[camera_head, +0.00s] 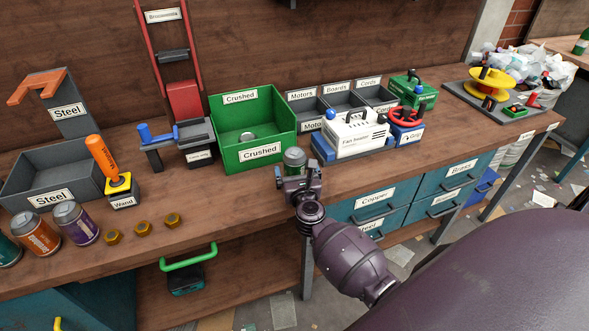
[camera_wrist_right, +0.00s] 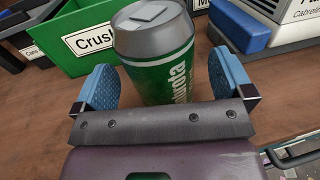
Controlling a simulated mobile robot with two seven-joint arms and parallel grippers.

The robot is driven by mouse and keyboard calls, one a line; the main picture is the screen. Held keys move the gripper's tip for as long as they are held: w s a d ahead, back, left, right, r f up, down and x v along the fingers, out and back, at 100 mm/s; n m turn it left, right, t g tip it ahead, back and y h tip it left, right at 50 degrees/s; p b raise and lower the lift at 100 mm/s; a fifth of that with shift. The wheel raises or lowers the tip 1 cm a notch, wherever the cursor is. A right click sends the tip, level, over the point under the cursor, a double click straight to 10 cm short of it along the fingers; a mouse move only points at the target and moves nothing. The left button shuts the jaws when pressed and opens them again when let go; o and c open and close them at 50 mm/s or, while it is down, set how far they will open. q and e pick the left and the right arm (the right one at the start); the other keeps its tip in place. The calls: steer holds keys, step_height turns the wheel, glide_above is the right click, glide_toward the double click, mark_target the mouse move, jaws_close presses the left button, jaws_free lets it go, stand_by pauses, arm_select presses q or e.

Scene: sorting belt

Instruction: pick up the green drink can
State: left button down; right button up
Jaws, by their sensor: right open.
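The green drink can (camera_wrist_right: 155,75) stands upright on the wooden bench, with a silver top and white lettering. In the head view the can (camera_head: 294,158) is just right of the front of the green Crushed bin, and its lower part is hidden by my gripper. My right gripper (camera_wrist_right: 162,88) is open, with one blue-padded finger on each side of the can. Gaps show between the pads and the can. In the head view my right gripper (camera_head: 299,176) is at the bench's front edge. My left gripper is not in view.
The green Crushed bin (camera_head: 226,146) holds a crushed can. A white fan heater (camera_head: 354,134) stands close right of the can. Several other cans, including a purple one (camera_head: 76,223), and brass nuts (camera_head: 142,227) are at the left. The bench (camera_head: 235,203) is clear left of my gripper.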

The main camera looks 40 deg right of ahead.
steer(key=shift+x, duration=1.2)
steer(key=c, duration=1)
steer(key=shift+r, duration=0.1)
